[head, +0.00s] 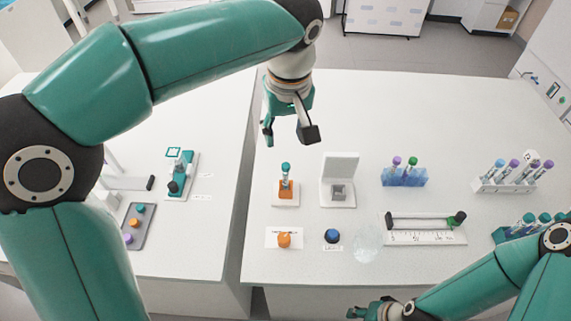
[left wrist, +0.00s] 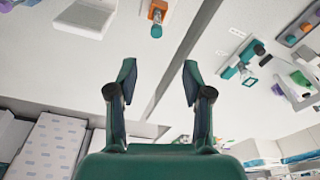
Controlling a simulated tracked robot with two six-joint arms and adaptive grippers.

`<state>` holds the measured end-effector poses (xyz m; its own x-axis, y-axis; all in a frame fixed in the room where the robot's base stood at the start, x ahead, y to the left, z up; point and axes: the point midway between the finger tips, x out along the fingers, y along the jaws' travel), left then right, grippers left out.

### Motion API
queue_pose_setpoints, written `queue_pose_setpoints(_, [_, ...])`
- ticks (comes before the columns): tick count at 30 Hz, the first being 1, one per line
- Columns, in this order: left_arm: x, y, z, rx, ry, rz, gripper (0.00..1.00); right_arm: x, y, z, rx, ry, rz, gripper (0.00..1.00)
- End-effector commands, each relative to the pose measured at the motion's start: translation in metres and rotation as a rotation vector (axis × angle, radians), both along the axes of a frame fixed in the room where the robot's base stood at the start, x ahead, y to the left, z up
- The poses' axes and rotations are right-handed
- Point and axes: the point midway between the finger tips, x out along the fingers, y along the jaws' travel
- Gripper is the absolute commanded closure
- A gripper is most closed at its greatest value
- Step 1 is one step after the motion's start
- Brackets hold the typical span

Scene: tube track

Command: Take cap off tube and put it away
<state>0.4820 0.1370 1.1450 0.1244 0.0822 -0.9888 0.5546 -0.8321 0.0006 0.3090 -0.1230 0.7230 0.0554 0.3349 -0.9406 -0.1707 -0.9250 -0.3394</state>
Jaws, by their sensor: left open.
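A tube with a teal cap (head: 286,167) stands upright in an orange holder (head: 286,187) on a white base in the head view. The teal cap (left wrist: 156,31) also shows near the top of the left wrist view. My left gripper (head: 289,133) is open and empty, above the table and behind the tube, apart from it. Its two spread fingers (left wrist: 155,85) show in the left wrist view with nothing between them. My right gripper (head: 372,309) is low at the bottom edge; its jaws are too unclear to judge.
A grey tray (head: 127,243) with teal, orange and purple round pieces lies on the left table. A white box with a raised lid (head: 340,168), a blue tube rack (head: 404,179), a white rack (head: 505,187) and a ruler-like fixture (head: 425,238) stand right. A gap separates the tables.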

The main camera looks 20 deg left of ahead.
Motion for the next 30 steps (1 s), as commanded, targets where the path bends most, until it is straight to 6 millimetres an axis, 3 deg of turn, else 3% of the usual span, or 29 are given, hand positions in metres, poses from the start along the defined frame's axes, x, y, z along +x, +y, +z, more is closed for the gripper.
queue_pose_setpoints(3, [0.002, 0.003, -0.026, 0.003, 0.004, 0.002, 0.50, 0.000, 0.000, 0.000, 0.000, 0.000, 0.000, 0.60])
queue_pose_setpoints(7, [0.006, 0.004, -0.045, 0.002, 0.002, 0.001, 0.50, 0.000, 0.000, 0.001, 0.000, -0.001, 0.000, 0.60])
queue_pose_setpoints(16, [0.009, 0.004, -0.064, 0.002, 0.002, 0.000, 0.50, 0.000, 0.000, 0.006, 0.000, -0.001, 0.000, 0.60])
queue_pose_setpoints(24, [0.015, 0.003, -0.100, 0.002, 0.002, 0.000, 0.50, 0.000, 0.000, 0.015, 0.000, -0.001, 0.000, 0.60])
queue_pose_setpoints(30, [0.017, 0.003, -0.107, 0.000, -0.001, 0.000, 0.50, 0.000, 0.000, 0.015, 0.000, -0.001, 0.000, 0.60])
